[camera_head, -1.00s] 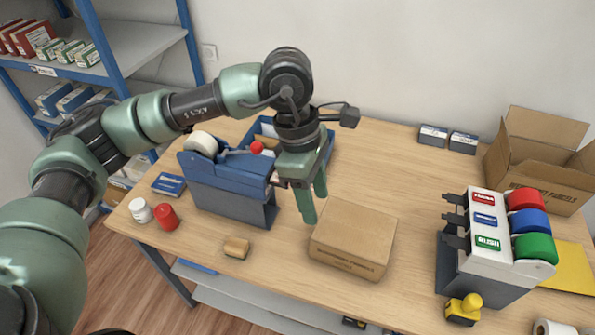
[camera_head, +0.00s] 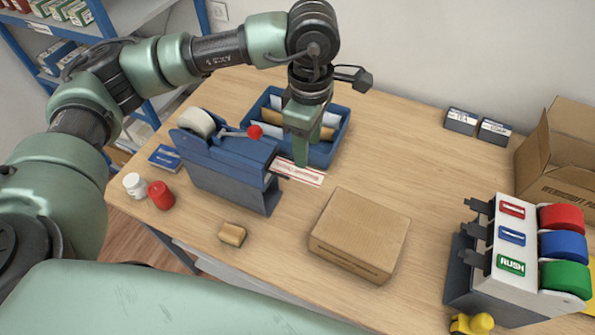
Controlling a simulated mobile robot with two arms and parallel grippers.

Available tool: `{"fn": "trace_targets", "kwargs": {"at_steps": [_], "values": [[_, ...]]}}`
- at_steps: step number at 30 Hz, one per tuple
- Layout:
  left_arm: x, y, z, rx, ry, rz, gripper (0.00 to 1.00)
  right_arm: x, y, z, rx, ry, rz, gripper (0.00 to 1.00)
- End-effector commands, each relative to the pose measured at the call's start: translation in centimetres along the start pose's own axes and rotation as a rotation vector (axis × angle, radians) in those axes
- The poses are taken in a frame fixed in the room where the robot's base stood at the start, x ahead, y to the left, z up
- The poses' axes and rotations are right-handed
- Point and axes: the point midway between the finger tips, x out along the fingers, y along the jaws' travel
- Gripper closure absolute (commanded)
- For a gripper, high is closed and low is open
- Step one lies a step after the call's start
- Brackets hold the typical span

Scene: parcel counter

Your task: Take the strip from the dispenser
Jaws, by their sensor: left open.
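The blue dispenser (camera_head: 222,168) stands on the left part of the table, with a white roll (camera_head: 196,121) and a lever with a red knob (camera_head: 255,131). A white strip with red print (camera_head: 309,176) sticks out to the right at the dispenser's front end. My left gripper (camera_head: 303,156) is open, pointing down, its fingertips at the strip's far edge. The fingers overlap in this view, so I cannot tell whether they touch the strip or straddle it. My right gripper is not in view.
A cardboard box (camera_head: 360,235) lies right of the dispenser. A blue tray (camera_head: 341,126) with envelopes stands behind my gripper. A label holder with red, blue and green rolls (camera_head: 492,272) is at right. Small jars (camera_head: 135,186) stand at left. The table's back middle is clear.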

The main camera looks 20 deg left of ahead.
Motion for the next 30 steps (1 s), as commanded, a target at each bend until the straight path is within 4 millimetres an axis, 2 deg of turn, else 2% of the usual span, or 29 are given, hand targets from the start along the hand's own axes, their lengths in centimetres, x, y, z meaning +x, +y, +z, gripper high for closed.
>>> {"fn": "trace_targets", "kwargs": {"at_steps": [3,7,11,18,23,30], "values": [[1.8,-0.1,0.0,0.000,0.000,-0.002,0.51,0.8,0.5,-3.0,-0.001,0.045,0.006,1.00],[3.4,-0.1,0.0,0.000,0.000,-0.002,0.51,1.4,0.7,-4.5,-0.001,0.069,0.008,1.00],[5.0,-0.1,0.0,0.000,-0.001,-0.001,0.51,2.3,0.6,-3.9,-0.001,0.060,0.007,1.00],[7.3,0.0,0.0,0.000,-0.001,0.000,0.51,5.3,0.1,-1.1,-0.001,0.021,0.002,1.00],[7.8,0.0,0.0,0.000,-0.001,0.000,0.51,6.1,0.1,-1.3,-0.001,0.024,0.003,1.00],[7.8,0.0,0.0,0.000,-0.001,0.000,0.51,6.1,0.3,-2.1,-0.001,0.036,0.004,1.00]]}}
